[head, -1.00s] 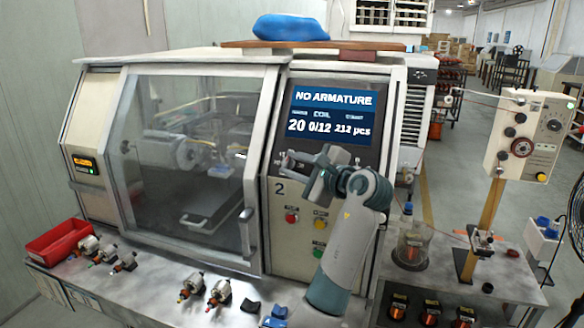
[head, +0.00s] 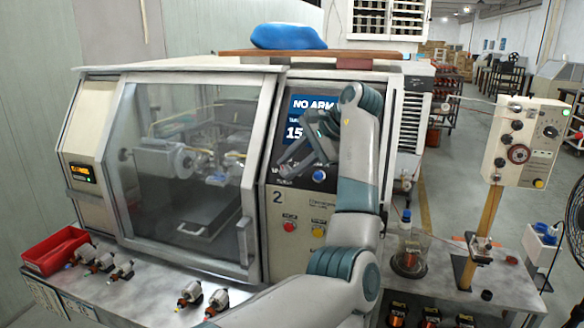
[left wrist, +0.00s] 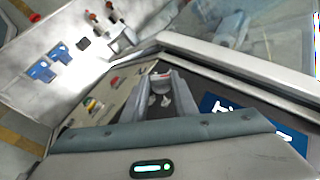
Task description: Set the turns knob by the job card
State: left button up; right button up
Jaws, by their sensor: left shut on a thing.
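The winding machine's screen (head: 300,104) is partly covered by my left arm. It reads "NO ARM…" with a number starting 15 below; the rest is hidden. My left gripper (head: 290,170) is at the machine's front panel (head: 290,208), just below the screen, shut on the turns knob. The knob itself is hidden by the fingers. In the left wrist view the two fingers (left wrist: 165,100) reach to the dark panel beside the blue screen (left wrist: 235,112). I cannot make out a job card. My right gripper is not in view.
A red bin (head: 55,250) and several armatures (head: 190,293) stand on the bench below the machine's closed clear door (head: 190,160). Red and yellow buttons (head: 289,227) sit below the gripper. A side stand with a control box (head: 525,142) is at the right.

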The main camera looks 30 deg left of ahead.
pick_arm(q)
jog(key=shift+a+n+h, duration=0.1)
jog(key=shift+n+h, duration=0.3)
jog(key=shift+h, duration=0.1)
jog(key=o, duration=1.1)
jog(key=shift+a, duration=0.1)
jog(key=shift+c, duration=0.2)
jog(key=shift+r, duration=0.1)
jog(key=shift+d+r, duration=0.35)
jog(key=shift+d, duration=0.05)
jog(key=b+v, duration=0.3)
jog(key=v, duration=1.3)
jog(key=shift+w+r, duration=0.2)
jog(key=shift+w, duration=0.05)
jog(key=shift+f, duration=0.1)
